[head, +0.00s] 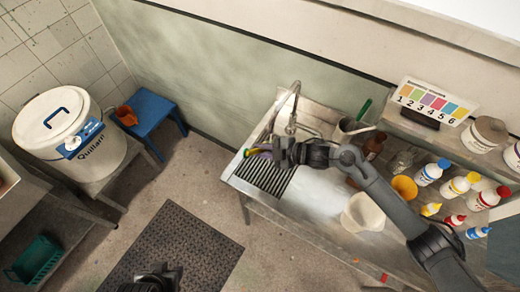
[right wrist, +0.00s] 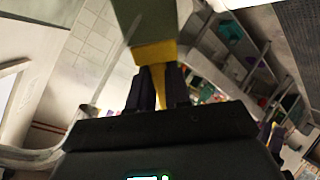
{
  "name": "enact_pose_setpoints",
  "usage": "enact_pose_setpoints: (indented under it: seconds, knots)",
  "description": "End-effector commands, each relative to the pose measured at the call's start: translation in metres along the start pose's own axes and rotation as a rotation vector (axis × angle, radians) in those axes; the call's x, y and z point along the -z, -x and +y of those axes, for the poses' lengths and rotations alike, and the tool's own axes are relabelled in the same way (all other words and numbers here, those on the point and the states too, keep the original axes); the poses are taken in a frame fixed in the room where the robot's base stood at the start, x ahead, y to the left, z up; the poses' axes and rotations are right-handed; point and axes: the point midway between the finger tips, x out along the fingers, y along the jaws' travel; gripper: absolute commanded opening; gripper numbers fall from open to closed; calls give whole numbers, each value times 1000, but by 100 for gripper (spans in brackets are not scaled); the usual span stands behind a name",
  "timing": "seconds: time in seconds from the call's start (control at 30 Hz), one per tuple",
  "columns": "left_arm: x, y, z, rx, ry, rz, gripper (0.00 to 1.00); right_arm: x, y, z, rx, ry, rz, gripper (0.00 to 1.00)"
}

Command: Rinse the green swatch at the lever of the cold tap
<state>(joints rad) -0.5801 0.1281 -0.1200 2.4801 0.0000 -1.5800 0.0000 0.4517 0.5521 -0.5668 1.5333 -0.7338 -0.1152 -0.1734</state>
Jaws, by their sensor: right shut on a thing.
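My right gripper (head: 270,152) is shut on the green swatch, over the ribbed drainboard at the sink's left end. In the right wrist view the fingers (right wrist: 158,88) close on a yellow part, with the dark green swatch (right wrist: 143,18) beyond it. In the head view only a small yellow-green bit (head: 250,152) shows past the fingertips. The thin chrome tap (head: 296,92) rises just behind the gripper. Its lever cannot be made out, and whether the swatch touches the tap is unclear. My left gripper (head: 157,275) is at the bottom edge; its jaws are not clear.
A numbered colour card (head: 434,100) stands behind. A white lidded tub (head: 75,145) and blue stool (head: 152,118) are at left. A dark mat (head: 175,245) lies on the floor.

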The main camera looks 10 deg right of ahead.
Motion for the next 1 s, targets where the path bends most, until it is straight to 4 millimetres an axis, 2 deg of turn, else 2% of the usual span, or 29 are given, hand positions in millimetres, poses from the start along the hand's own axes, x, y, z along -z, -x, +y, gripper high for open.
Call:
enact_pose_setpoints:
  seconds: [0.3,1.0]
  knots:
    - [1,3,1,-4,5,1,42,5,-3,-3,0,0,0,0]
    - [1,2,2,-6,7,1,42,-3,2,2,0,0,0,0]
